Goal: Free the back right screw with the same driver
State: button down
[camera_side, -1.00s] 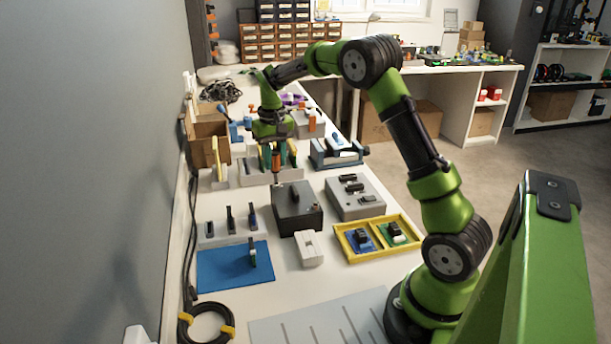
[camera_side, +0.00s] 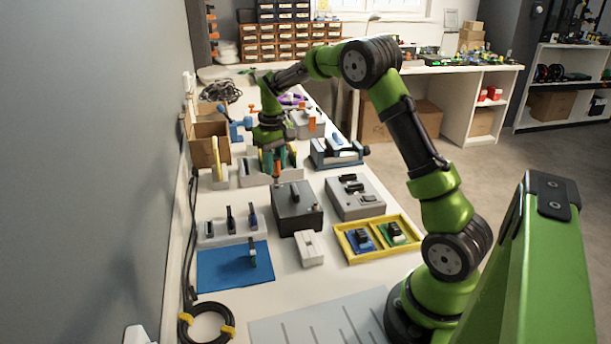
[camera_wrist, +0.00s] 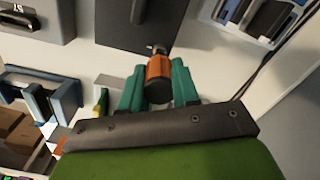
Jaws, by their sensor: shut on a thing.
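My gripper (camera_side: 272,160) has teal fingers, which show in the wrist view (camera_wrist: 157,88). They are shut on the driver, whose orange handle (camera_wrist: 158,76) points down toward the dark grey box; it also shows in the side view (camera_side: 277,172). The dark box (camera_side: 307,221) has a black handle on its lid and shows in the wrist view (camera_wrist: 115,36). The driver's metal tip is at one corner of the lid, the far left one in the side view. I cannot tell whether it touches. The screw under it is hidden.
A grey unit (camera_side: 352,208) stands right of the box, and a yellow tray (camera_side: 345,255) with two small boards is in front of it. A white block (camera_side: 309,248) and a blue mat (camera_side: 222,279) lie nearer. A white rack (camera_side: 254,180) stands behind.

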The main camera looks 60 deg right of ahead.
jog(key=n, duration=1.3)
jog(key=shift+s+a, duration=0.1)
jog(key=n, duration=0.3)
jog(key=shift+m, duration=0.7)
jog(key=shift+r, duration=0.1)
jog(key=shift+r, duration=2.15)
